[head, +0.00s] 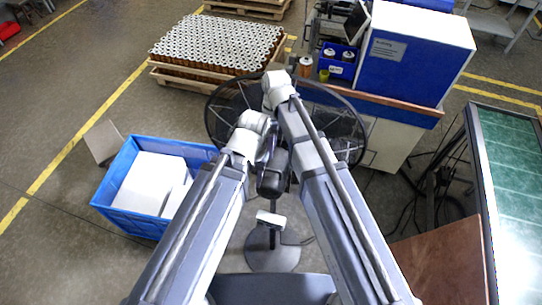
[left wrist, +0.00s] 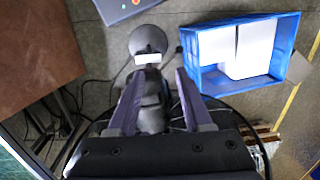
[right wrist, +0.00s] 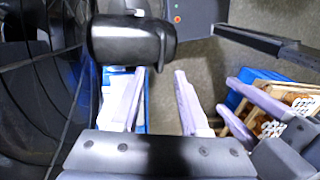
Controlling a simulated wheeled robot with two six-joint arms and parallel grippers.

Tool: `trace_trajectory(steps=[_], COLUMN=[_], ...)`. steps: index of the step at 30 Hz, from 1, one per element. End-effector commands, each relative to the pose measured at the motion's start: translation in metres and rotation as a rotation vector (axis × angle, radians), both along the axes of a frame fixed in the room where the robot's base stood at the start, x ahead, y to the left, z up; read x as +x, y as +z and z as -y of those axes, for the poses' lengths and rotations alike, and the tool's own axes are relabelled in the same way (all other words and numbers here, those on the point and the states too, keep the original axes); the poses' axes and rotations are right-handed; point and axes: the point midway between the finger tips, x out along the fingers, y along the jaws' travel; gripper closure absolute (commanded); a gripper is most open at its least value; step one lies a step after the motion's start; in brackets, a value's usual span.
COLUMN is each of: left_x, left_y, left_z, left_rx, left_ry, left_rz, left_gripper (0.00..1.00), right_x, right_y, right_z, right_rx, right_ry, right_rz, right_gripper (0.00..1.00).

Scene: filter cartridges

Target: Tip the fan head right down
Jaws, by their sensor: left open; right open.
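The fan head is a round black wire cage (head: 352,118) with a dark motor housing (head: 272,178) on the side toward me. Its stand has a round grey base (head: 272,258) on the floor. I cannot tell its exact tilt. My left gripper (left wrist: 160,76) is open, its fingers on either side of a dark part of the fan (left wrist: 153,108); contact is unclear. My right gripper (right wrist: 160,73) is open and empty beside the motor housing (right wrist: 130,42), with the cage (right wrist: 35,95) at the left of that view. In the head view my arms hide the fan's middle and most of both grippers.
A blue crate (head: 127,217) with white boxes stands left of the fan. Behind it is a pallet of cartridges (head: 160,71). A blue-and-white cabinet (head: 440,35) and bench stand behind right. A brown board (head: 440,262) and green-topped table (head: 510,170) are at right.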

Motion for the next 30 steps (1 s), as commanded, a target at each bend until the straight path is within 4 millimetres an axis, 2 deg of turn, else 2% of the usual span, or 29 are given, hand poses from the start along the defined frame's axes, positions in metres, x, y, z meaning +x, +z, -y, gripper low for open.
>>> trace_trajectory(steps=[5, 11, 24, 30], left_x=[0.000, 0.000, 0.000, 0.001], left_y=[-0.002, -0.014, -0.067, -0.078], left_z=[0.000, 0.000, -0.001, -0.001], left_rx=[0.000, 0.001, 0.002, 0.002], left_ry=[-0.001, -0.006, -0.034, -0.037], left_rz=[0.000, 0.000, -0.001, 0.000], left_gripper=[0.50, 0.50, 0.50, 0.50], right_x=[-0.001, -0.002, -0.013, -0.015], right_y=[-0.002, -0.014, -0.067, -0.077], right_z=[0.000, 0.000, -0.003, -0.003], right_rx=[0.000, 0.000, 0.000, 0.000], right_ry=[0.000, 0.000, -0.001, -0.002], right_rz=[0.000, 0.000, 0.000, 0.000], right_gripper=[0.55, 0.55, 0.55, 0.55])
